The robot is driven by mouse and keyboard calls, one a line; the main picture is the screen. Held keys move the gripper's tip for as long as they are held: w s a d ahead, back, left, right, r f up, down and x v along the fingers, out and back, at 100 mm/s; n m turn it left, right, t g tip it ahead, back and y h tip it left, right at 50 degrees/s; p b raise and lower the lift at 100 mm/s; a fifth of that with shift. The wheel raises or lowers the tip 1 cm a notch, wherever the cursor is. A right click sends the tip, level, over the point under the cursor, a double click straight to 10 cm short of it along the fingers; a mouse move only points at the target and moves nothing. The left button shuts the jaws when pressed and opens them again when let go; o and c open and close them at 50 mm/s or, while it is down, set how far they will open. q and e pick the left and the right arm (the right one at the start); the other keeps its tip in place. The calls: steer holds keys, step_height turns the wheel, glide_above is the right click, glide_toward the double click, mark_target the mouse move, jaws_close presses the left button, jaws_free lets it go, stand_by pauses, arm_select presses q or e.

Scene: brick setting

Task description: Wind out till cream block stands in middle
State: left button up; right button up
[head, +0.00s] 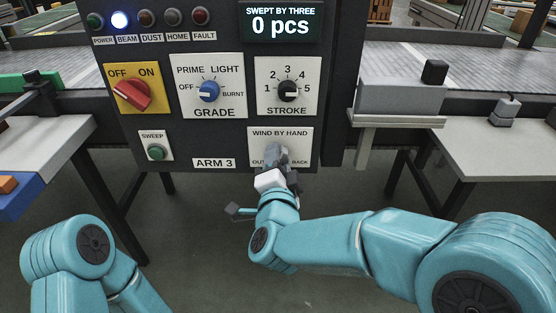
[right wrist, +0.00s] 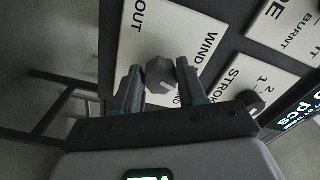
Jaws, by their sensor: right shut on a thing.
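The WIND BY HAND plate (head: 300,138) is at the lower right of the dark control panel, with OUT on its left and BACK on its right. My right gripper (head: 275,160) is at this plate. In the right wrist view its two fingers (right wrist: 161,88) are closed on the grey faceted hand-wind knob (right wrist: 159,72). The gripper hides most of the knob in the head view. I cannot make out a cream block in either view. My left arm is at the lower left of the head view, but its gripper is not in view.
The panel carries a red OFF/ON switch (head: 130,92), a blue GRADE knob (head: 208,91), a black STROKE knob (head: 288,90) and a green SWEEP button (head: 156,153). The display (head: 281,22) reads 0 pcs. A grey box (head: 398,98) with a black cube (head: 435,71) stands right of the panel.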

stand_by(0.3)
steer(key=o, duration=1.1)
steer(key=shift+c, duration=0.2)
steer(key=shift+s, duration=0.1)
